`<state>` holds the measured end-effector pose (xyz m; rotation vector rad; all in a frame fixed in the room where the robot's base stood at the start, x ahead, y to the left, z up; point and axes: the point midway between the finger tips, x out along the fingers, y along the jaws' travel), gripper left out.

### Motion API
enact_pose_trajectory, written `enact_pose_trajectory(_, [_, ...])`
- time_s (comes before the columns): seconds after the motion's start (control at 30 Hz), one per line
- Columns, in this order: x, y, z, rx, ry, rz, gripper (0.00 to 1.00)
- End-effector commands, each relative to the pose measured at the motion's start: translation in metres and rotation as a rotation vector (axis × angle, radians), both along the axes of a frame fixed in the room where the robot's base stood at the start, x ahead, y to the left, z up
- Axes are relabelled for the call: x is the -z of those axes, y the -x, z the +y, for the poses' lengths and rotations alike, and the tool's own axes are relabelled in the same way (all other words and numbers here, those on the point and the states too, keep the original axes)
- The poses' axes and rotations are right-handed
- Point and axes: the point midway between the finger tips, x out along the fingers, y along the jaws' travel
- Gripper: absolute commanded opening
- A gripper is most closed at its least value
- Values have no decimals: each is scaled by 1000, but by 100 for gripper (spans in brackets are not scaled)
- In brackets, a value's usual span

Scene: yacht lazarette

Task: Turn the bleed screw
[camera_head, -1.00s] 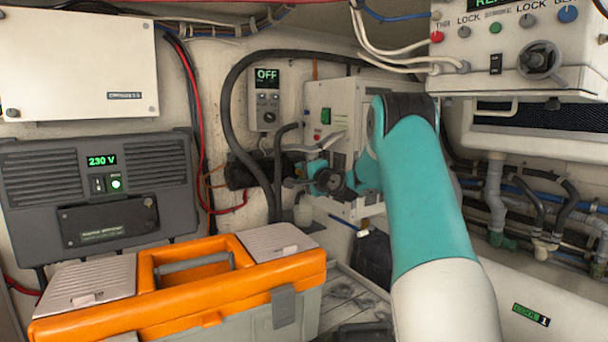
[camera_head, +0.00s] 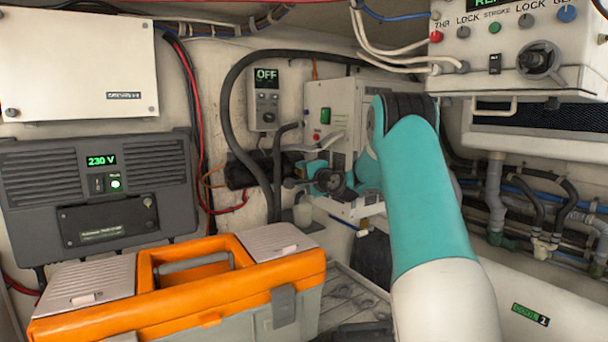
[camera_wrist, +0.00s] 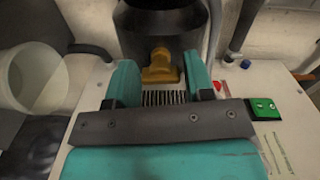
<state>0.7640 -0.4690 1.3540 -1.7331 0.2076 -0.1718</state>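A brass-coloured fitting, apparently the bleed screw (camera_wrist: 160,68), projects from the end of a black cylinder (camera_wrist: 162,25) in the wrist view. My gripper (camera_wrist: 160,80) has its two teal fingers apart, one on each side of the brass piece. A gap shows on both sides, so it is not clamped. Whether the fingertips are level with the brass piece in depth, I cannot tell. In the head view my gripper (camera_head: 322,180) is small and partly hidden by my arm, in front of the white unit (camera_head: 345,108). The bleed screw is not discernible there.
The white unit carries a green switch (camera_wrist: 265,108) and a red button (camera_wrist: 218,87). A whitish round container (camera_wrist: 32,75) stands at left in the wrist view. Black hoses (camera_head: 232,110) run beside the unit. An orange toolbox (camera_head: 180,300) fills the front left.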

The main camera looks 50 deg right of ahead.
Motion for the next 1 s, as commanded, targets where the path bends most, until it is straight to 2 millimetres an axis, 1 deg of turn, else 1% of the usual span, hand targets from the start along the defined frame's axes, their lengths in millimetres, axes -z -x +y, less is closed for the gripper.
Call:
enact_pose_trajectory(0.17, [0, 2, 1, 0, 0, -1, 48])
enact_pose_trajectory(0.27, [2, 13, 2, 2, 1, -2, 48])
enact_pose_trajectory(0.37, [4, 31, 7, 3, 0, -1, 48])
enact_pose_trajectory(0.6, [6, 91, 21, 5, 1, -3, 48])
enact_pose_trajectory(0.8, [4, 137, 31, 5, 2, -1, 48])
enact_pose_trajectory(0.9, [3, 152, 35, 4, 0, -2, 48])
enact_pose_trajectory(1.0, [2, 163, 38, 2, 1, 0, 48])
